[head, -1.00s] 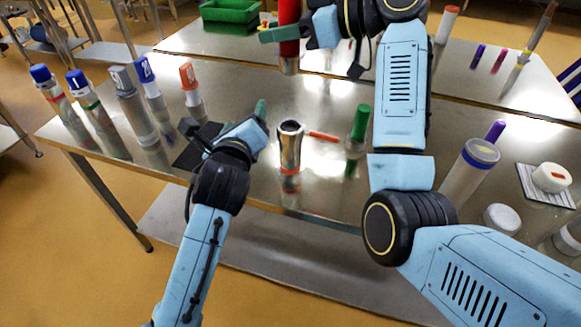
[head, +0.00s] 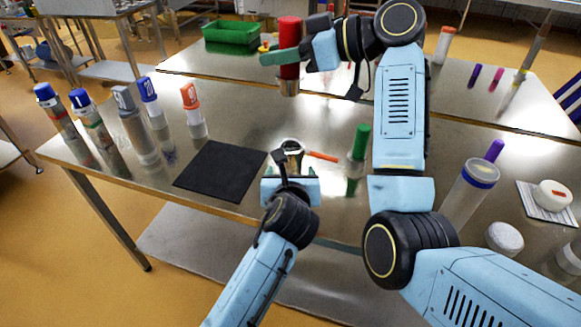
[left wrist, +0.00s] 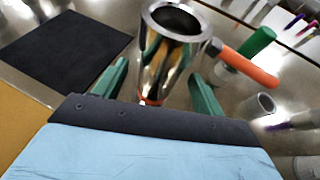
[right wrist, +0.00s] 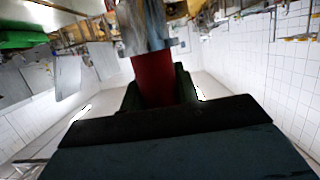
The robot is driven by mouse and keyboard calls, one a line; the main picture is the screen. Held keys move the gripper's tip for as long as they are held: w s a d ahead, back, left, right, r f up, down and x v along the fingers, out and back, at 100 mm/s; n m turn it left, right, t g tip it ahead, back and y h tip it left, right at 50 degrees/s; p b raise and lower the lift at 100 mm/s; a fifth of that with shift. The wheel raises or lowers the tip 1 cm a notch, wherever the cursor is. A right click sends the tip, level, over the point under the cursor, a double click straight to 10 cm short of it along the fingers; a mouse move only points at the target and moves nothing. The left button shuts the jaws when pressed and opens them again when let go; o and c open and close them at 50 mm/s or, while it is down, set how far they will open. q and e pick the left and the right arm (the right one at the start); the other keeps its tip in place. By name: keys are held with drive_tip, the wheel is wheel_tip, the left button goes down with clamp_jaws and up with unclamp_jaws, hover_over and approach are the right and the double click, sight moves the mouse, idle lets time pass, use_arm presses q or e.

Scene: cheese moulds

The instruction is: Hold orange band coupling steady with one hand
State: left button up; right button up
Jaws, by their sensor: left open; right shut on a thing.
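The orange band coupling (head: 292,148) is a shiny open-topped metal cup standing upright on the steel table. In the left wrist view the coupling (left wrist: 172,62) shows an orange band low on its side. My left gripper (head: 290,172) is open at its near side. Its green fingers stand one on either side of the coupling in the left wrist view, with no clear contact. My right gripper (head: 287,56) is shut on a red cylinder (head: 289,30) with a metal lower end, held up above the table. The red cylinder (right wrist: 153,78) also shows in the right wrist view.
An orange bar (head: 322,157) extends right from beside the coupling; I cannot tell whether they join. A green-capped piece (head: 360,142) stands close by. A black mat (head: 222,170) lies left. Several capped tubes stand farther left. A blue-rimmed clear tube (head: 470,190) stands right.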

use_arm(q)
drive_tip(key=shift+x, duration=2.15)
drive_tip(key=c, duration=1.4)
drive_tip(key=shift+o, duration=0.2)
use_arm(e)
wheel_tip(320, 180, down, 15)
